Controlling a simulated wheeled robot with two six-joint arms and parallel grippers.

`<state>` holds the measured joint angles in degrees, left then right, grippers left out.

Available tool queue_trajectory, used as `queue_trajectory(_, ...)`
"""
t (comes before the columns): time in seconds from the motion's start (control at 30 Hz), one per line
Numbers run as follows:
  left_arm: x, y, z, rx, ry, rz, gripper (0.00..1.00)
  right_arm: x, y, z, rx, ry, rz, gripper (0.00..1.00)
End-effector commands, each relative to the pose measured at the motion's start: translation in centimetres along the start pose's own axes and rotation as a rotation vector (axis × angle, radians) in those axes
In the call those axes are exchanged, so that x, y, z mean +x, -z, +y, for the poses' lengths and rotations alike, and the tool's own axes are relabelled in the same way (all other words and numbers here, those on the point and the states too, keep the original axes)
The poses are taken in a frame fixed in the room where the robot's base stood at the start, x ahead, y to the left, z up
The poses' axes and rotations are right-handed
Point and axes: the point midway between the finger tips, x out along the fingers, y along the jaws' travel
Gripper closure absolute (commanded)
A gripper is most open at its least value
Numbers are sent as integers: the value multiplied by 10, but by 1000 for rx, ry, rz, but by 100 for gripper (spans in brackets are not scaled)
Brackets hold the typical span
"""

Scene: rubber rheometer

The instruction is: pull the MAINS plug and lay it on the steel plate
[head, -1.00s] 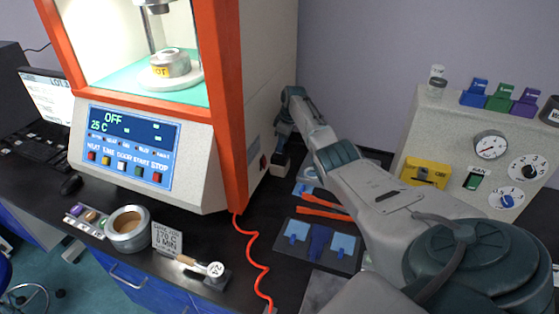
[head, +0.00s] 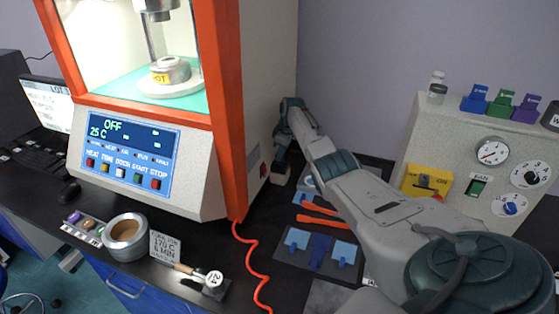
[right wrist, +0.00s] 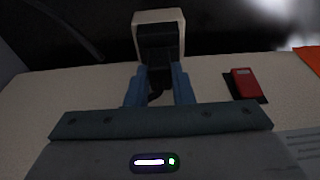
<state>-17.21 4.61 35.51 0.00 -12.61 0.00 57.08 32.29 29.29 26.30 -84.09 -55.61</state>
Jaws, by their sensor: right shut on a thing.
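My right arm reaches from the lower right to the machine's right side. My right gripper (head: 281,153) is there, low beside the wall. In the right wrist view my right gripper (right wrist: 158,82) has its two blue fingers closed on a dark plug body (right wrist: 158,44) with a pale, box-like rim. A pale block, the plug (head: 281,173), shows below the gripper in the head view. I cannot tell whether it is still seated in a socket. A grey plate (head: 322,296), probably the steel plate, lies at the bottom edge, partly cut off. My left gripper is out of view.
The machine (head: 185,185) with an OFF display stands left of my arm. A red switch (right wrist: 244,84) is on its side. An orange coiled cord (head: 257,265), orange strips (head: 318,208) and a dark mat (head: 290,258) with blue pieces lie on the bench. A control panel (head: 470,150) stands right.

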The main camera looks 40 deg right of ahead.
Motion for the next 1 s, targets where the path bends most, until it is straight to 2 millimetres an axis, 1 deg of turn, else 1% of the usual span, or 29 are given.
queue_trajectory(0.03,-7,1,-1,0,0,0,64,-8,2,0,0,-1,1,100)
queue_trajectory(0.1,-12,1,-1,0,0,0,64,-13,3,0,0,-1,1,100)
queue_trajectory(0.5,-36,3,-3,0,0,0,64,-40,8,0,0,-1,1,100)
queue_trajectory(1.0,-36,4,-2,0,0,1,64,-40,8,0,0,-1,1,100)
